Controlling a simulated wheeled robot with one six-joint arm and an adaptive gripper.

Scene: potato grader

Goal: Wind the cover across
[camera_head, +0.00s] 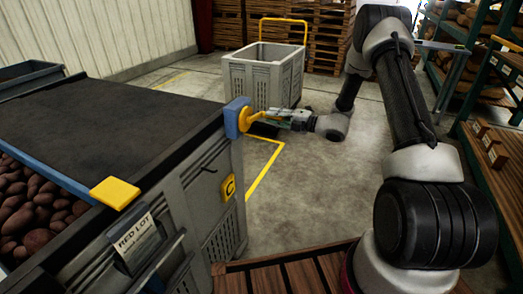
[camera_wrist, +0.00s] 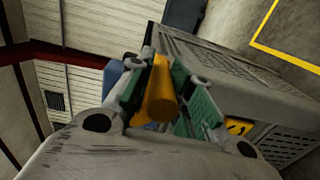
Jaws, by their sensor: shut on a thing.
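A dark cover (camera_head: 110,125) lies over most of a grey crate (camera_head: 205,165) at the left. A blue bar (camera_head: 50,178) with a yellow tab (camera_head: 115,192) runs along the cover's edge, and potatoes (camera_head: 35,208) show uncovered in front of it. A blue housing (camera_head: 233,117) with a yellow crank (camera_head: 246,119) sits at the crate's right corner. My gripper (camera_head: 264,117) is shut on the crank's handle. In the wrist view the yellow handle (camera_wrist: 160,92) lies between the green fingers of my gripper (camera_wrist: 162,98).
A grey bin (camera_head: 265,78) with a yellow handle stands behind on the floor. Racks (camera_head: 490,170) stand at the right, and stacked pallets (camera_head: 290,25) at the back. A slatted wooden pallet (camera_head: 280,276) is near the front. Open floor (camera_head: 310,180) lies between.

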